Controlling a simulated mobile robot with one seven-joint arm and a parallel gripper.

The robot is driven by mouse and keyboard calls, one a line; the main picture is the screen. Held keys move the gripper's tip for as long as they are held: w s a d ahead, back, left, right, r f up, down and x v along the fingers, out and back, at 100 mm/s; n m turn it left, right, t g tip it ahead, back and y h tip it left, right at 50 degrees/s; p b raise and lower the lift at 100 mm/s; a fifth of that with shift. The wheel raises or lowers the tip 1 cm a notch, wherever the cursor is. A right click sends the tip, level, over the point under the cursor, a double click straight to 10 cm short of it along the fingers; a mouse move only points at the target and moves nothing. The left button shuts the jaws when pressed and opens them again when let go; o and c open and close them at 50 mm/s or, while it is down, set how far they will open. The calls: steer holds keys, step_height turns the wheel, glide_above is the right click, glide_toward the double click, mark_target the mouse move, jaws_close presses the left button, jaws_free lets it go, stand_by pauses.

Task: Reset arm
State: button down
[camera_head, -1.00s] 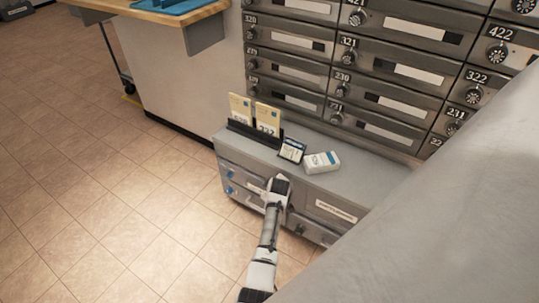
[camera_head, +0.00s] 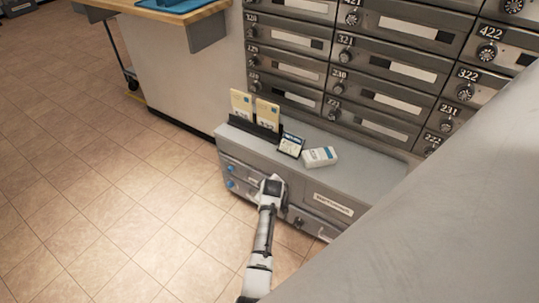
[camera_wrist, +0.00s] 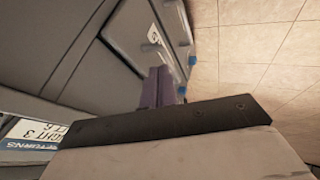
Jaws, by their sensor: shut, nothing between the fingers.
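My gripper (camera_head: 271,188) is in front of the low grey drawer cabinet (camera_head: 375,178), near the middle of its front, pointing toward it. In the wrist view, the purple-grey fingers (camera_wrist: 158,88) are together and empty. The cabinet front fills the left of that view, with blue knobs (camera_wrist: 192,60) beside the fingers. Whether the fingers touch the cabinet cannot be told. My arm hides part of the drawer fronts.
On the cabinet stand a black holder (camera_head: 262,131) with yellow cards, a small dark-framed card (camera_head: 291,145) and a white box (camera_head: 319,157). Numbered mailboxes (camera_head: 385,65) rise behind. A wood-topped counter (camera_head: 165,12) is at upper left. Tiled floor (camera_head: 85,200) is clear at left.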

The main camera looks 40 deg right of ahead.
steer(key=p+v, duration=0.1)
steer(key=v, duration=0.6)
steer(key=shift+a, duration=0.2)
